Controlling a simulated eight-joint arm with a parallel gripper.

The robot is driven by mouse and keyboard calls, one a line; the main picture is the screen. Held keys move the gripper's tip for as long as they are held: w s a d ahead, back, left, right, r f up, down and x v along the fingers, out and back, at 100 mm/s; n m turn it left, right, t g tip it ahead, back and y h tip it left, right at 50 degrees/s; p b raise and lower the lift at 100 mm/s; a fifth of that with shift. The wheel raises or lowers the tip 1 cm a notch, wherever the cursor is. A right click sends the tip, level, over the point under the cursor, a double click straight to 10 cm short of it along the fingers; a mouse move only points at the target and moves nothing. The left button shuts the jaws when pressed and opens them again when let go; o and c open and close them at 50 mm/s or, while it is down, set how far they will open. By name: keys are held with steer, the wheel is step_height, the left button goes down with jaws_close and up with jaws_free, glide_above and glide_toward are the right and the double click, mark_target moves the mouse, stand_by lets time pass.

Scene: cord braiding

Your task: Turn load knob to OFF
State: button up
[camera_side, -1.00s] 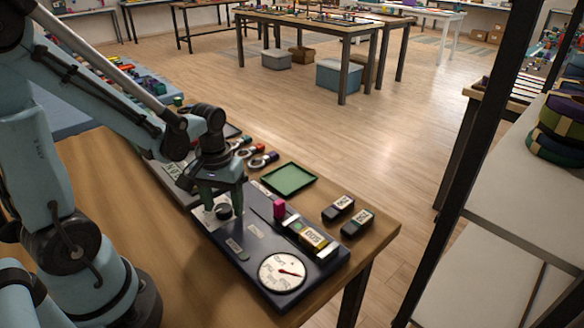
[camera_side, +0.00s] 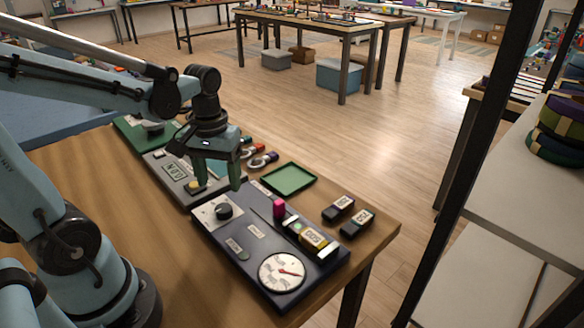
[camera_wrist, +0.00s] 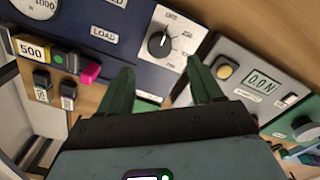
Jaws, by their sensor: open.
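The black load knob (camera_side: 224,211) sits on a light plate on the dark blue panel (camera_side: 245,262). In the wrist view the knob (camera_wrist: 160,44) stands beyond my fingertips, with small print around it; its white mark points toward the upper side of the dial. The print is too small to tell which setting it marks. My gripper (camera_side: 217,184) is open and empty, raised above and behind the knob, apart from it. In the wrist view its two green fingers (camera_wrist: 161,74) are spread, with the knob between and beyond them.
The panel carries a round white gauge (camera_side: 282,272), a pink piece (camera_side: 279,208) and a yellow-labelled block (camera_side: 313,239). A grey unit with a display (camera_side: 176,172) adjoins it. A green tray (camera_side: 289,178) and two dark blocks (camera_side: 357,222) lie on the right.

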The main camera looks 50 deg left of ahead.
steer(key=shift+r, duration=2.6)
step_height(320, 180, up, 7)
steer(key=w+d+f+m+t, duration=0.2)
steer(key=d+f+m+t, duration=0.5)
steer(key=f, duration=0.1)
steer(key=shift+d+f, duration=0.15)
